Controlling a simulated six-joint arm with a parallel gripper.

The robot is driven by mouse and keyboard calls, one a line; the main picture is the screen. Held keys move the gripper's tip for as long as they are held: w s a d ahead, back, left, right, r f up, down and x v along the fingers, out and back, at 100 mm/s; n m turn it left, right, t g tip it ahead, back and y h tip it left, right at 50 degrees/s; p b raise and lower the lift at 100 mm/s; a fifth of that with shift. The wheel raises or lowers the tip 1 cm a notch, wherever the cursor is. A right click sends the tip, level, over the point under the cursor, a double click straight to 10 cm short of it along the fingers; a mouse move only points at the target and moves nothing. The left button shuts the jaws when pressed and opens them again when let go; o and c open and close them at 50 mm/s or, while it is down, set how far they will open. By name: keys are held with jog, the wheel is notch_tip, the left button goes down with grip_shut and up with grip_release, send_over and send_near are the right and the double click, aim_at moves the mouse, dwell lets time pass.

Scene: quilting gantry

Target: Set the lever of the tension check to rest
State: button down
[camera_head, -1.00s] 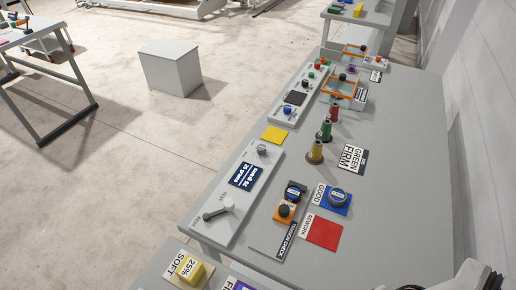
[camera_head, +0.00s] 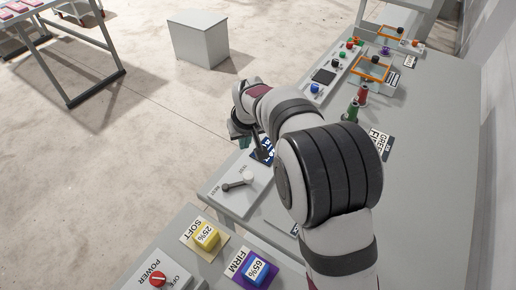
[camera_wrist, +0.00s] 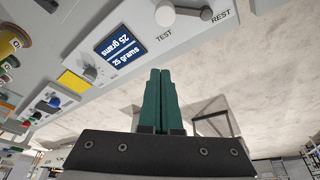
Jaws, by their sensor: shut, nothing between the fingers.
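The tension check lever (camera_head: 238,182) is on a light grey panel (camera_head: 213,197), with a pale round hub and a dark handle pointing left, toward the REST lettering. My gripper (camera_head: 241,140) is beyond the lever, near the panel's outer edge. Its green fingers (camera_wrist: 161,75) are shut and empty, apart from the lever. The good and rework pads are hidden behind my arm in the head view.
A blue display (camera_wrist: 119,48) and grey knob (camera_wrist: 90,73) share the panel. Spools (camera_head: 355,105) stand on the bench beyond my arm. The SOFT (camera_head: 206,236) and FIRM (camera_head: 255,268) blocks and a red POWER knob (camera_head: 158,279) are in front. Open floor lies left.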

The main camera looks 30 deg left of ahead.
jog(key=x, duration=1)
jog(key=shift+d, duration=0.15)
jog(key=s+d, duration=0.2)
jog(key=shift+d, duration=0.3)
jog(key=shift+s+d, duration=0.2)
jog(key=shift+s, duration=0.05)
